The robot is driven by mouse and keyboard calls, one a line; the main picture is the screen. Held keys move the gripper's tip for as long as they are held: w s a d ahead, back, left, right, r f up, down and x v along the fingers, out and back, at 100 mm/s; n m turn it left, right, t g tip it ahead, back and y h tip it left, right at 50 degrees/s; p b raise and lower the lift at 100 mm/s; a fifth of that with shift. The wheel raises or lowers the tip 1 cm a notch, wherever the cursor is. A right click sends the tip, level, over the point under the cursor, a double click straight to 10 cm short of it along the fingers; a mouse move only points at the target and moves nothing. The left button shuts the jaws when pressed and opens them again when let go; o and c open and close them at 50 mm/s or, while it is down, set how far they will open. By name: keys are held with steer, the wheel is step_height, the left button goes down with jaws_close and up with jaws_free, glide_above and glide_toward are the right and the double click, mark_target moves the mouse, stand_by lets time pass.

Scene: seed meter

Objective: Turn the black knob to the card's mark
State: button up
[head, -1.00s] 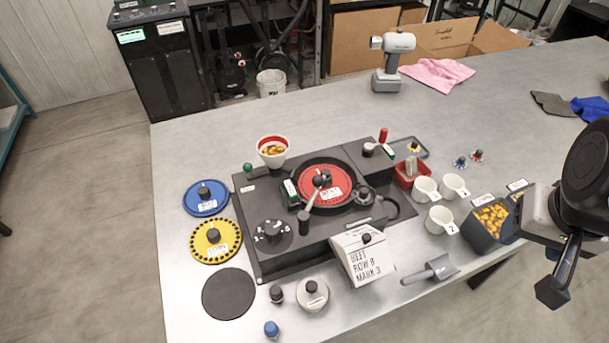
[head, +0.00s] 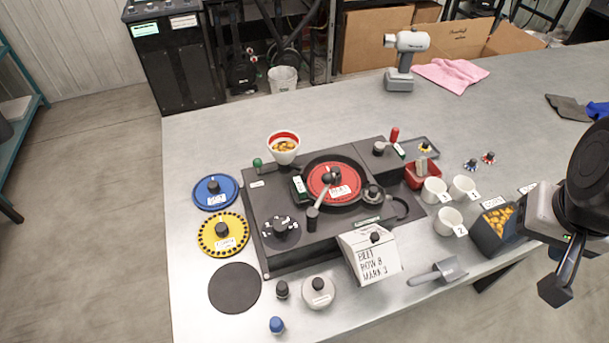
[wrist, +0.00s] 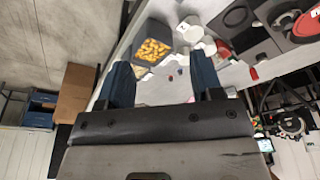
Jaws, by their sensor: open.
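A black knob (head: 281,226) sits on a dark round dial with white marks, at the front left of the dark seed meter base (head: 310,252). I cannot read where the knob points at this size. The card (head: 375,265) leans at the front of the base and reads BEET, ROW 8, and MARK with a number that looks like 3. My gripper (wrist: 163,85) is open and empty in the wrist view, its two dark blue fingers apart. My arm is at the right edge of the head view, well away from the knob.
A red plate (head: 333,180) lies in the meter. Blue (head: 215,191) and yellow (head: 222,234) discs lie left. White cups (head: 434,191), a bin of yellow seed (head: 492,229) and a scoop (head: 440,272) stand right. The table behind the meter is mostly clear.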

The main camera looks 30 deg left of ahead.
steer(key=w+a+f+n, duration=0.1)
steer(key=w+a+n, duration=0.15)
steer(key=a, duration=0.75)
steer(key=n+g, duration=0.3)
steer(key=n, duration=0.1)
glide_above(280, 225)
step_height(280, 225, down, 7)
steer(key=shift+r, duration=0.2)
steer(key=shift+f, duration=3.9)
steer(key=shift+c, duration=0.2)
steer(key=c, duration=0.9)
